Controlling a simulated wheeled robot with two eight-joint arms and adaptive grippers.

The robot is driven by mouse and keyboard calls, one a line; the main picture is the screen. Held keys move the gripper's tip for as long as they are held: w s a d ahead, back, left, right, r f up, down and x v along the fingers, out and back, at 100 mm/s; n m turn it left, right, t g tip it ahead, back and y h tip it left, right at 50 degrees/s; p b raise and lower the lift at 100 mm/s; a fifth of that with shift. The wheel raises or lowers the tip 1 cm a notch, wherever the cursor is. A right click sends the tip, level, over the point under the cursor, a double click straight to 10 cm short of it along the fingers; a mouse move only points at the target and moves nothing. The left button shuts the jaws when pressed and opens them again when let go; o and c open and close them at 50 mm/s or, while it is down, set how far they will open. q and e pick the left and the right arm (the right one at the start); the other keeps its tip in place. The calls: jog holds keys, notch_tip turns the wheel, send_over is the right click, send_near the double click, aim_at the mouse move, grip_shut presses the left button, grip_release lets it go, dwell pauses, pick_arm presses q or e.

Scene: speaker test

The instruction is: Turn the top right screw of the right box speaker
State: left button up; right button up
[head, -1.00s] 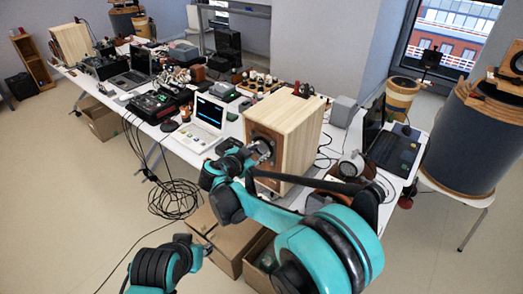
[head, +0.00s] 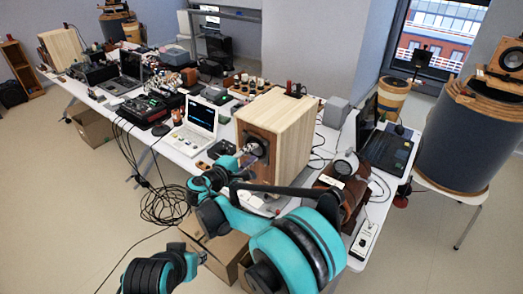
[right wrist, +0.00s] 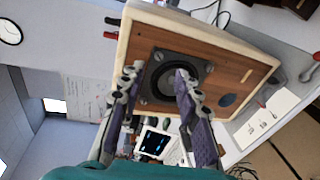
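The right box speaker (head: 290,140), a pale wooden box with a brown front, stands on the white table. In the right wrist view its wood front (right wrist: 215,68) is tilted, with a dark round driver (right wrist: 165,75) in a dark square frame and a smaller dark round opening. My left gripper (head: 203,258) is low by the cardboard box, mostly hidden.
A laptop with a lit screen (head: 201,118) stands left of the speaker. A second box speaker (head: 62,47) is at the far left end. Cables (head: 165,203) lie coiled on the floor.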

aim_at(265, 144)
jog(key=w+d+n+b, duration=0.1)
jog(key=n, duration=0.6)
jog(key=w+d+f+n+t+h+b, duration=0.1)
jog(key=w+n, duration=0.1)
jog(key=n, duration=0.5)
jog(key=w+d+n+h+b, duration=0.1)
jog(key=w+n+b, duration=0.1)
jog(key=n, duration=0.5)
jog(key=shift+w+d+f, duration=0.1)
jog(key=shift+w+f, duration=0.1)
jog(key=shift+f, duration=0.2)
jog(key=shift+w+d, duration=0.25)
jog(key=shift+w, duration=0.15)
jog(key=shift+r, duration=0.1)
jog(key=shift+c, duration=0.3)
grip_shut()
